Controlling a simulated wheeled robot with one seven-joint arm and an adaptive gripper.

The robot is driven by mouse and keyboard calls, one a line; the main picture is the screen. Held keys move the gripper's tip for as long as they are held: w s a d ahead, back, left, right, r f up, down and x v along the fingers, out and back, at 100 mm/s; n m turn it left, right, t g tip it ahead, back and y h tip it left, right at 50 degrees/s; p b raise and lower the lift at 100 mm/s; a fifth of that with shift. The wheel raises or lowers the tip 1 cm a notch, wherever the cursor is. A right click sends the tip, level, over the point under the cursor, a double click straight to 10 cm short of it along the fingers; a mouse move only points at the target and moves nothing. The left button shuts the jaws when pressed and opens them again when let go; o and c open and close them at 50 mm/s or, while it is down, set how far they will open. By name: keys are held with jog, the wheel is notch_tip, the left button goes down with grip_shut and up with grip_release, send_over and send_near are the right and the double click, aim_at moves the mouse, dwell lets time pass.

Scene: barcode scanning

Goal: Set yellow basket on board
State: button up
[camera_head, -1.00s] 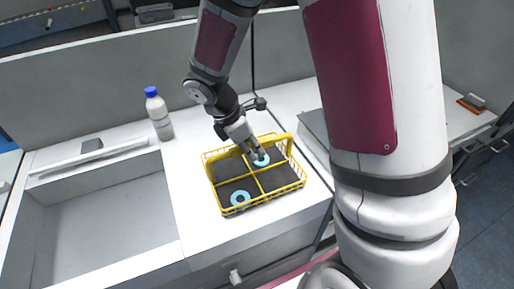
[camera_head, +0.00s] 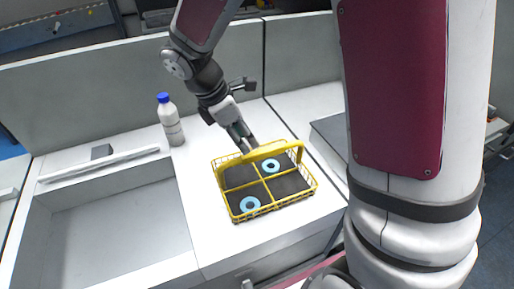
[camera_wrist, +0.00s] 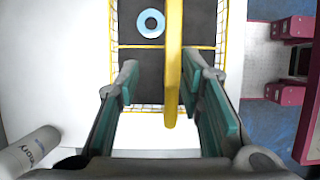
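The yellow wire basket (camera_head: 262,206) stands upright on the white worktop in the head view. It has dark compartments, two light-blue rings and a yellow handle (camera_head: 285,147) across its top. My gripper (camera_head: 245,146) is at the handle's middle, on its far side. In the wrist view, the handle (camera_wrist: 173,60) runs between the parted fingers of my gripper (camera_wrist: 157,72), nearer the right finger, with a clear gap to the left one. My gripper is open. A grey flat surface (camera_head: 333,127) lies right of the basket, partly hidden by my arm; I cannot tell whether it is the board.
A white bottle with a blue cap (camera_head: 170,120) stands behind and left of the basket. A recessed grey basin (camera_head: 105,225) lies to the left. A low partition (camera_head: 80,100) runs behind the worktop. Worktop is bare between bottle and basket.

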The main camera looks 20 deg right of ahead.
jog(key=s+d+r+m+t+y, duration=0.1)
jog(key=s+d+r+m+y, duration=0.1)
jog(key=s+r+m, duration=0.7)
jog(key=s+r+m+t+y, duration=0.2)
jog(key=s+r+m+t, duration=0.2)
jog(key=s+m, duration=0.4)
jog(key=shift+s+d+r+m, duration=0.4)
jog(key=shift+r+m, duration=0.1)
jog(key=shift+r, duration=0.2)
jog(key=shift+s, duration=0.1)
dwell(0.3)
